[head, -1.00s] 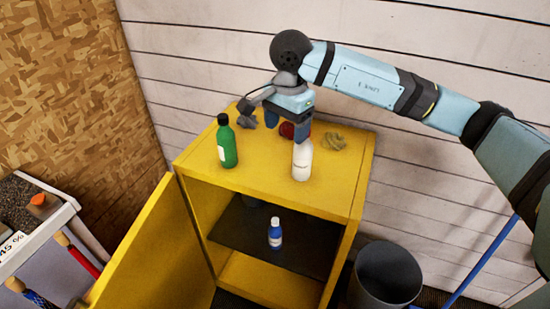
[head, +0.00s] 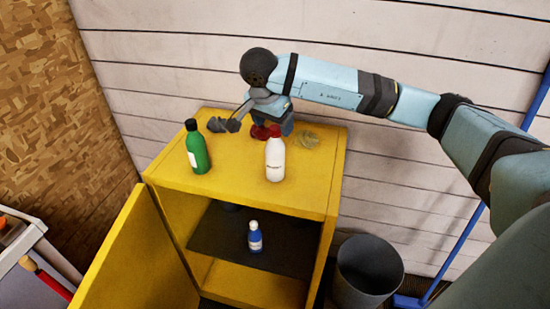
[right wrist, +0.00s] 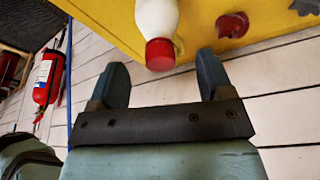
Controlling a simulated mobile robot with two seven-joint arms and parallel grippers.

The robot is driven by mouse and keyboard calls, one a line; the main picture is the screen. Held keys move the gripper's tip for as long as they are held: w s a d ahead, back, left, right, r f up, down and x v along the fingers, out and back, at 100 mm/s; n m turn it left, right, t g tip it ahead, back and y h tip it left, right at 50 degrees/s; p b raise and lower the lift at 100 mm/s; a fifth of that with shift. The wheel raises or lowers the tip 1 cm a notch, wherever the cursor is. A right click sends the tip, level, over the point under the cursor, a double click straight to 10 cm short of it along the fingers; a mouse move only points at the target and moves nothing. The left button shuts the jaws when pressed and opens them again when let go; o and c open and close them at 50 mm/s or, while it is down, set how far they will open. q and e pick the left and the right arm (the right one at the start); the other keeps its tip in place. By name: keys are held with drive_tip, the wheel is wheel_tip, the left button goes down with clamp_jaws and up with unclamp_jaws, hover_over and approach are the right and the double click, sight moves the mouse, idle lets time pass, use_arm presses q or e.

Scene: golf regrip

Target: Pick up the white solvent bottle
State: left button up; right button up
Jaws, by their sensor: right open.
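The white solvent bottle (head: 275,161) stands upright on top of the yellow cabinet (head: 225,196), its red cap (head: 274,132) showing. My right gripper (head: 273,120) is low behind the bottle, on its wall side. In the right wrist view its two fingers (right wrist: 161,64) are apart with nothing held. The bottle (right wrist: 157,17) shows there with its red cap (right wrist: 160,54) in line with the gap between the fingertips. I cannot tell whether the fingers touch it. My left gripper is not in view.
A green bottle (head: 198,151) stands left of the white one. A red object (head: 260,132), a beige lump (head: 307,139) and a dark grey item (head: 222,125) are close by. A blue bottle (head: 255,237) is on the shelf below. The cabinet door (head: 138,258) is open.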

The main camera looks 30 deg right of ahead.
sight(275, 148)
drive_tip(key=x, duration=0.5)
drive_tip(key=shift+r+p, duration=0.1)
drive_tip(key=shift+p, duration=0.25)
drive_tip(key=c, duration=1.3)
drive_tip(key=shift+o, duration=0.2)
drive_tip(key=shift+r, duration=0.2)
